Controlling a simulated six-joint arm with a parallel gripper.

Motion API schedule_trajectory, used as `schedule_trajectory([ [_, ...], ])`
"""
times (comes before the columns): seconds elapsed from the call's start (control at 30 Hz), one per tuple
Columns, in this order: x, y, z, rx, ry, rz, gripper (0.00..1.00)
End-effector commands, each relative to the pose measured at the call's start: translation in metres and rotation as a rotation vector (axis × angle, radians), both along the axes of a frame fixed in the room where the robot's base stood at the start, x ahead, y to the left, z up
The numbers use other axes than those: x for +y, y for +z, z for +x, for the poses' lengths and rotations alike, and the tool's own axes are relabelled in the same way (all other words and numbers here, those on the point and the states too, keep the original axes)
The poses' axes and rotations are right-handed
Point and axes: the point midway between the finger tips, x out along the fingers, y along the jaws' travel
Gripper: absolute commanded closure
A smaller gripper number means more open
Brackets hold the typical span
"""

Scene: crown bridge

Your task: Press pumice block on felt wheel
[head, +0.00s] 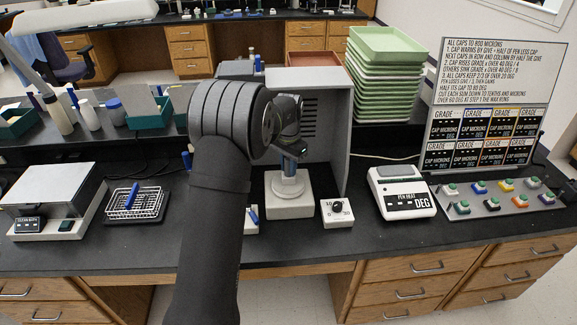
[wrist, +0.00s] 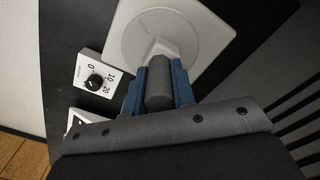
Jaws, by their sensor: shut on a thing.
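My gripper (head: 289,174) points down over a white base (head: 290,203) in front of the grey housing. In the wrist view its blue fingers (wrist: 163,82) are shut on a dark grey, round-ended piece (wrist: 159,92), which I take as the pumice block. Just beyond the fingertips, a pale narrow part (wrist: 169,47) stands on a round pale disc (wrist: 137,35) on the white base. I cannot tell if the held piece touches it. No part is clearly recognizable as the felt wheel. My arm and fingers hide much of this spot.
A dial box (head: 338,214) stands right of the base. Further right are a readout scale (head: 405,200) and a panel of coloured buttons (head: 492,207). The grey housing (head: 338,120) rises close by. A wire rack (head: 137,204) and a balance (head: 48,203) stand left.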

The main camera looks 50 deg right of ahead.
Motion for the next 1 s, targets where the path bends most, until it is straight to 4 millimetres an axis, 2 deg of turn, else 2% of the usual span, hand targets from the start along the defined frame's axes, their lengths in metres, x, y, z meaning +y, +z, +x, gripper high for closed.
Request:
schedule_trajectory([
  [0.7, 0.000, 0.057, 0.000, -0.001, 0.000, -0.001, 0.99],
  [1.0, 0.000, 0.070, 0.000, 0.000, 0.000, 0.000, 0.99],
])
